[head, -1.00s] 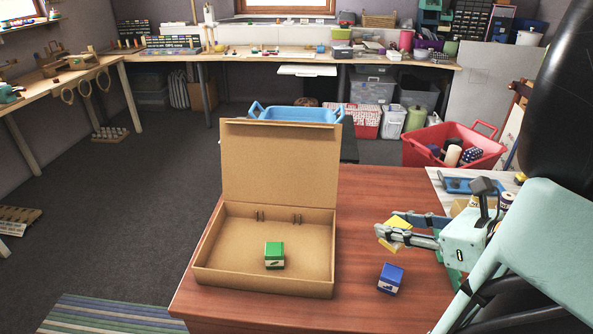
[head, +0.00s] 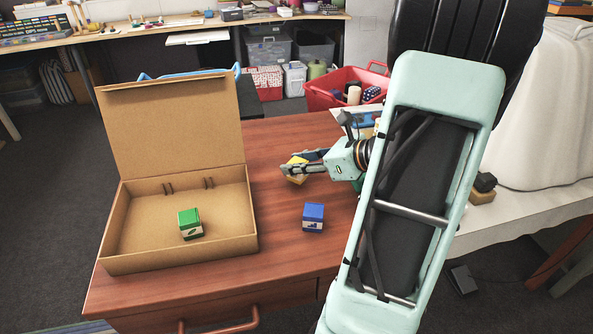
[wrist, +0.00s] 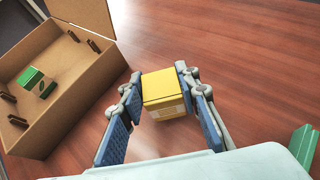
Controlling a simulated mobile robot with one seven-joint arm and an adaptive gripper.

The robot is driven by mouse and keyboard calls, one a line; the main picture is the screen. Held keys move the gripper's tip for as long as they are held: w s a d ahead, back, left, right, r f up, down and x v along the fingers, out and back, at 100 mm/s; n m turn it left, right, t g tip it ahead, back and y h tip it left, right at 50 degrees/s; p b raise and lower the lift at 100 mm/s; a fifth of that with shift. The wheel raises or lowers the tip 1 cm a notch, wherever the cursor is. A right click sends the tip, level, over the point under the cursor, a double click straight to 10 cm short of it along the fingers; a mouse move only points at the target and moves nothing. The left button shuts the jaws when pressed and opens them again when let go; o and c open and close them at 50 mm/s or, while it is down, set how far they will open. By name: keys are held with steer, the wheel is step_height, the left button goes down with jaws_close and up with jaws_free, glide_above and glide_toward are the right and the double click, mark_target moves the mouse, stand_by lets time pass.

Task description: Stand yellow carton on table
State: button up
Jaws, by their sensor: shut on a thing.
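The yellow carton (head: 297,173) is between the fingers of my gripper (head: 288,170), over the brown wooden table (head: 270,145). The wrist view shows the carton (wrist: 163,92) gripped on two opposite sides by the blue finger pads. In the head view the carton looks tilted and partly covered by a finger. I cannot tell whether its underside touches the table.
An open cardboard box (head: 120,225) with a green carton (head: 190,223) inside stands at the left. A blue carton (head: 313,217) stands nearer on the table. A green object (wrist: 303,148) lies at the wrist view's right edge.

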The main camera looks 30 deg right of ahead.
steer(key=shift+f, duration=0.75)
steer(key=shift+f, duration=0.15)
steer(key=o, duration=1.1)
steer(key=shift+o, duration=0.2)
steer(key=shift+r, duration=0.3)
steer(key=p+v, duration=0.3)
steer(key=v, duration=0.9)
